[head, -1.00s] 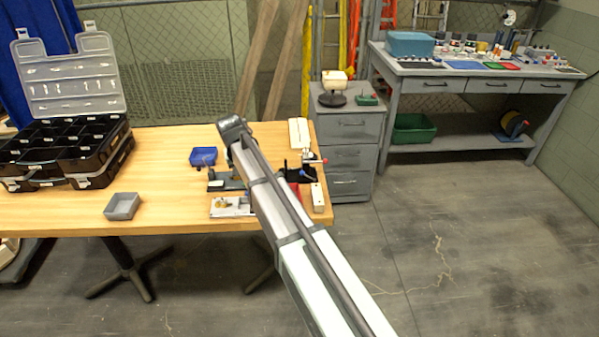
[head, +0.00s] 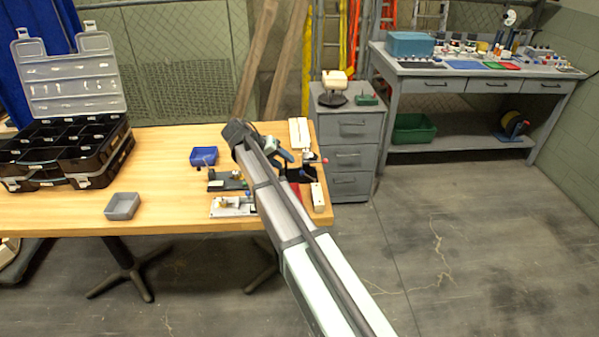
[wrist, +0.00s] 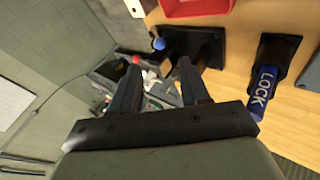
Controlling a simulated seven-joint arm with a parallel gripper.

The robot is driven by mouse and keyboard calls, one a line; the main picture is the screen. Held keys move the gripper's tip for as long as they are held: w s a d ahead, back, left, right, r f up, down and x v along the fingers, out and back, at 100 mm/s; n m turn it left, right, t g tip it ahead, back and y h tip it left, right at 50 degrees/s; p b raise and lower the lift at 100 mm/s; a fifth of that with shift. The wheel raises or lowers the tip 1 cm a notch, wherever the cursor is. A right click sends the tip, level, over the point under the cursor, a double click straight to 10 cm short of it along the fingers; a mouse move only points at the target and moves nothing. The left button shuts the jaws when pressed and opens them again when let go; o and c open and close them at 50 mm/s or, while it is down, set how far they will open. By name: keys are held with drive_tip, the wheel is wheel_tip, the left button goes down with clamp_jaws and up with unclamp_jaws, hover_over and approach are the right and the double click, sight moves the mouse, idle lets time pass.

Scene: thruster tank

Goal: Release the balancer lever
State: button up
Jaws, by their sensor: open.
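No label in view says "balancer". In the wrist view, a blue lever marked LOCK (wrist: 264,88) sits on a black bracket (wrist: 279,48) at the right. A blue ball knob (wrist: 158,43) and a red ball knob (wrist: 136,59) belong to a black fixture (wrist: 198,42) near the top centre. My gripper (wrist: 160,68) is open and empty, its fingers pointing toward that fixture, with the LOCK lever off to the right. In the head view, my arm hides most of the gripper; the red knob (head: 325,161) shows at the table's right end.
The wooden table (head: 165,180) holds a blue bin (head: 203,156), a grey bin (head: 122,206) and a black organizer (head: 95,160). A red tray (wrist: 195,7) borders the fixture. A grey drawer cabinet (head: 347,150) stands just beyond the table's right end.

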sight(301, 172)
drive_tip(key=x, duration=0.9)
drive_tip(key=shift+d+f, duration=0.2)
drive_tip(key=shift+c, duration=0.4)
clamp_jaws()
